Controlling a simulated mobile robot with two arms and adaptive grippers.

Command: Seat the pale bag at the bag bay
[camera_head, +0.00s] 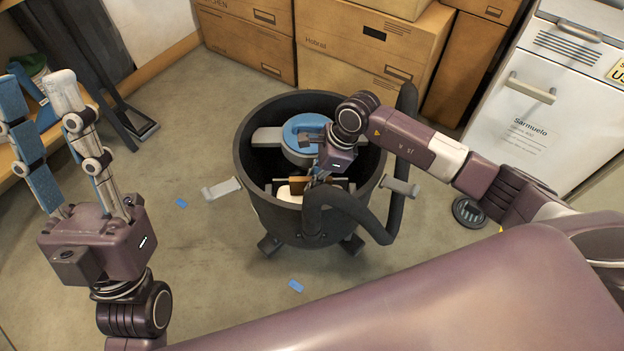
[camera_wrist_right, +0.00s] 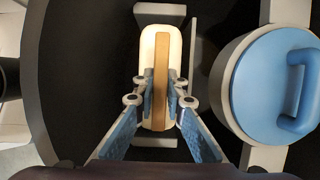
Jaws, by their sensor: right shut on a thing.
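The pale bag (camera_wrist_right: 148,52) is a cream, rounded block with a tan strip along it. In the right wrist view it stands between grey bracket plates inside the dark drum (camera_head: 243,165). My right gripper (camera_wrist_right: 160,98) reaches down into the drum and is shut on the bag, with a finger on each side of the tan strip. In the head view the bag (camera_head: 292,192) shows only partly, below my right gripper (camera_head: 318,174). I take the grey brackets (camera_wrist_right: 160,14) around it for the bag bay. My left gripper (camera_head: 40,90) is open and empty at the left, away from the drum.
A blue-topped round canister (camera_head: 304,130) with a handle sits in the drum beside the bag; it is close to the gripper in the wrist view (camera_wrist_right: 275,90). A thick dark hose (camera_head: 350,205) loops over the rim. Latches (camera_head: 220,188) stick out. Cardboard boxes (camera_head: 350,60) stand behind.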

